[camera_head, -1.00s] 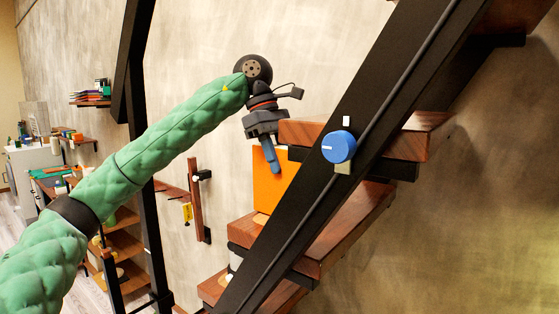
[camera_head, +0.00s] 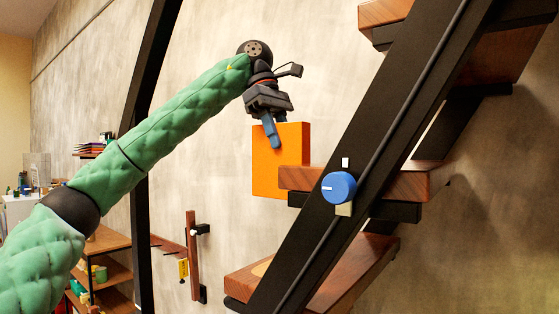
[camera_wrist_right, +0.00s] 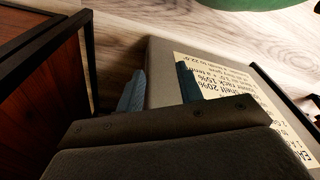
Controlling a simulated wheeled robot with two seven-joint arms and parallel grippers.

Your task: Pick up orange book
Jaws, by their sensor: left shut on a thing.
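The orange book (camera_head: 263,172) is upright in the head view, a flat orange slab in front of the grey wall. Its lower right part is hidden behind a wooden stair tread. My left gripper (camera_head: 272,142) comes down from above and is shut on the book's upper left part, with a blue finger against its face. The book hangs clear above the lower tread. My right gripper (camera_wrist_right: 160,82) shows only in the right wrist view. Its two fingers are apart with nothing held between them.
The wooden tread (camera_head: 300,178) and the black stair stringer (camera_head: 300,247) with a blue knob (camera_head: 339,187) stand close right of the book. A lower tread (camera_head: 262,275) is below. A grey box with a printed label (camera_wrist_right: 225,82) lies below my right gripper.

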